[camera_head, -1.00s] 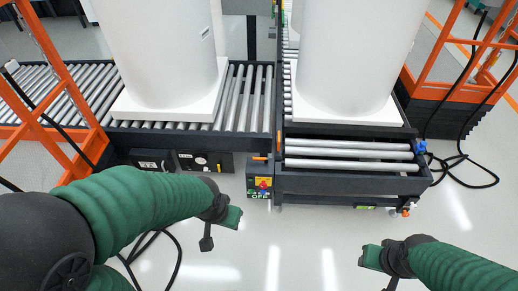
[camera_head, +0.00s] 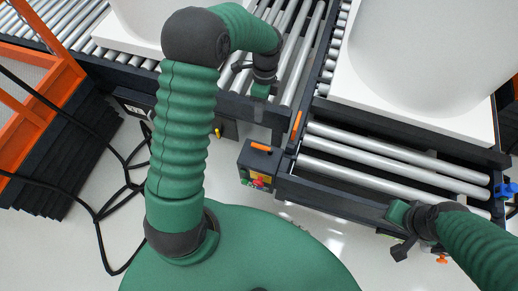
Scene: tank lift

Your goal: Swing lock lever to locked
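Two short orange lever-like parts show. One orange bar (camera_head: 296,125) stands at the left end of the short roller section (camera_head: 335,205). Another orange handle (camera_head: 261,148) lies on top of the dark control box (camera_head: 255,165) beside it. I cannot tell for sure which is the lock lever, or its position. My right gripper (camera_head: 398,213) is over the front edge of the short roller section. Finger gaps are unclear on both.
White tanks stand on white pallets (camera_head: 365,100) on the left and right conveyors. The left conveyor (camera_head: 300,50) has bare rollers near the gap. An orange frame (camera_head: 45,75) and black cables (camera_head: 95,215) are at left. A blue fitting (camera_head: 506,190) is at the right corner.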

